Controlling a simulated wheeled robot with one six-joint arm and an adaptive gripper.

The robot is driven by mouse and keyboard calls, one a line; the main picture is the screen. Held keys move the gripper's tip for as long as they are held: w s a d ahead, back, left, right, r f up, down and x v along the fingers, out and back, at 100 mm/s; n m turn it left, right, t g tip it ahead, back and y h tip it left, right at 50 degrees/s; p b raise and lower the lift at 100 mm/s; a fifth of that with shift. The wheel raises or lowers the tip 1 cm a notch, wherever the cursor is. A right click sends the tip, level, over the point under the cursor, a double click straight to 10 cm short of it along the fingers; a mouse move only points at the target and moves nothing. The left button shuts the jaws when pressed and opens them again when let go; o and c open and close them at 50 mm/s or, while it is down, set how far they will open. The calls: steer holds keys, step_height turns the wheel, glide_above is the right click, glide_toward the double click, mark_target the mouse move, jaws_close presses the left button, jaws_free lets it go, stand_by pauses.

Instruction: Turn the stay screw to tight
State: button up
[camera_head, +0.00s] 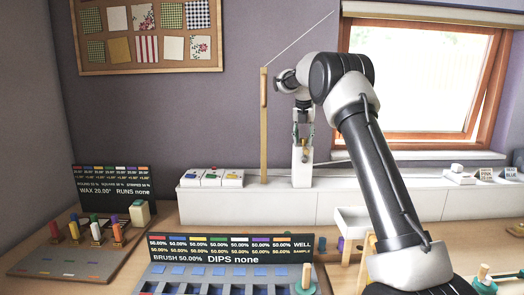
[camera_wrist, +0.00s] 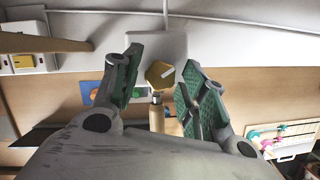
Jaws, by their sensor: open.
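The stay screw shows in the wrist view as a brass-coloured, faceted knob (camera_wrist: 158,76) with a white line mark pointing up and to the right. It sits in front of a white block (camera_wrist: 181,44); the same white post (camera_head: 302,174) stands on the white ledge in the head view. My gripper (camera_wrist: 162,64) is open, with one green-padded finger on each side of the knob and visible gaps to both. In the head view my gripper (camera_head: 303,128) hangs at the top of the post, and the knob is small there. I cannot tell any contact.
A wooden upright (camera_head: 263,130) with a thin cord stands just left of my gripper. White boxes (camera_head: 211,178) sit on the ledge (camera_head: 340,203). The window (camera_head: 420,78) is behind my arm. A sign (camera_head: 231,248) and coloured pegs (camera_head: 96,230) occupy the front table.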

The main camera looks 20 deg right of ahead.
steer(key=c, duration=0.7)
steer(key=shift+m+g+h, duration=0.3)
steer(key=shift+m+h, duration=0.1)
steer(key=shift+m, duration=1.4)
steer(key=shift+w+a+m, duration=0.1)
steer(key=shift+w+m, duration=0.05)
steer(key=shift+m, duration=0.65)
steer(key=shift+m+g+h, duration=0.3)
steer(key=shift+m+g, duration=0.2)
steer(key=shift+m, duration=0.4)
steer(key=shift+w+m+g, duration=0.1)
steer(key=shift+m+g, duration=0.4)
steer(key=shift+m, duration=1.2)
